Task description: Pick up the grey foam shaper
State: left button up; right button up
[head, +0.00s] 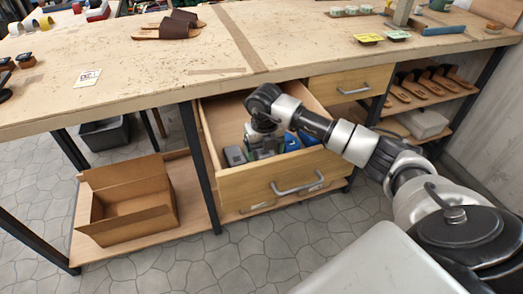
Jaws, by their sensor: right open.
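The wooden drawer (285,182) under the bench stands open. A dark grey block (234,156) lies at the left inside it; it may be the foam shaper, but it is too small to tell for sure. My right arm comes in from the right, and my right gripper (259,147) points down into the drawer. It is open, just right of the grey block and close over other small items. The gripper hides part of the drawer's contents. I cannot tell whether it touches anything. My left gripper is not in view.
Blue items (292,141) lie in the drawer right of the gripper. An open cardboard box (130,203) sits on the low shelf at left. Paved floor in front is clear.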

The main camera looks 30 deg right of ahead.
jog(key=c, duration=1)
jog(key=shift+r, duration=0.15)
